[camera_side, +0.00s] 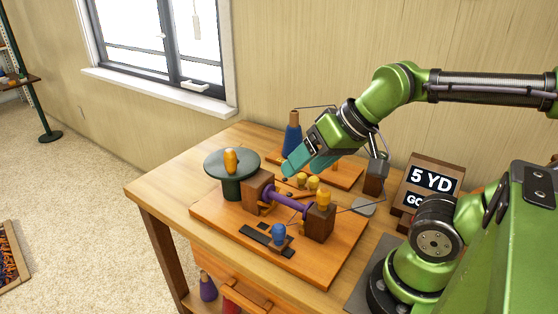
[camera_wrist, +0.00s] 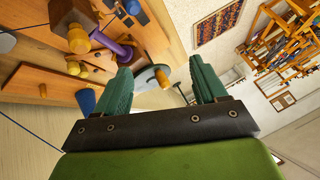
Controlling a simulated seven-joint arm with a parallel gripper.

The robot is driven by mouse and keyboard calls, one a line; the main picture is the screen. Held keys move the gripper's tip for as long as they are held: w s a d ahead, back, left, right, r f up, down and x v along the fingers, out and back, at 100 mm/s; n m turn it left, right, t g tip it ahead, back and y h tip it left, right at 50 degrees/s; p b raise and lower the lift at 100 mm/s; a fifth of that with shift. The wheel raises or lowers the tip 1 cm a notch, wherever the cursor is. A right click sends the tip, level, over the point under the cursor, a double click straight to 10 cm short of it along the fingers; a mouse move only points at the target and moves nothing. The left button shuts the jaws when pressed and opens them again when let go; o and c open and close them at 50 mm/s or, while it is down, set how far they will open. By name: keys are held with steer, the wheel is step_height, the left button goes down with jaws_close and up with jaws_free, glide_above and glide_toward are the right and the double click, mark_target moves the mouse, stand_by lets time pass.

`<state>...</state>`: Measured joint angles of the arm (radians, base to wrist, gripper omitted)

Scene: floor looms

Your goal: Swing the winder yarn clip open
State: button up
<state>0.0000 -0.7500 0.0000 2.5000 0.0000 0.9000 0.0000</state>
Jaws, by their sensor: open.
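The winder stands on a wooden board (camera_side: 210,222) on the table. It has a purple spindle (camera_side: 286,202) between two brown blocks, and the spindle also shows in the wrist view (camera_wrist: 110,43). A dark green disc (camera_side: 217,161) with an orange-yellow knob (camera_side: 231,160) is at its left end. A blue knob (camera_side: 279,235) sits by black strips at the front. I cannot tell which small part is the yarn clip. My gripper (camera_side: 303,165) is open and empty, above and behind the spindle. Its teal fingers stand apart in the wrist view (camera_wrist: 162,78).
A blue yarn cone (camera_side: 292,141) stands on another board at the back, with thin wire guides nearby. Small yellow pieces (camera_side: 307,182) lie behind the spindle. A "5 YD" sign (camera_side: 433,180) stands to the right. The table's left front corner (camera_side: 145,190) is bare.

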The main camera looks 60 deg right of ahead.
steer(key=shift+c, duration=0.5)
steer(key=shift+d+f, duration=0.15)
steer(key=shift+c, duration=0.9)
steer(key=g+h, duration=0.2)
steer(key=g, duration=0.5)
glide_toward(313, 177)
step_height(313, 177, down, 11)
steer(key=shift+w+d+r, duration=0.1)
jaws_close()
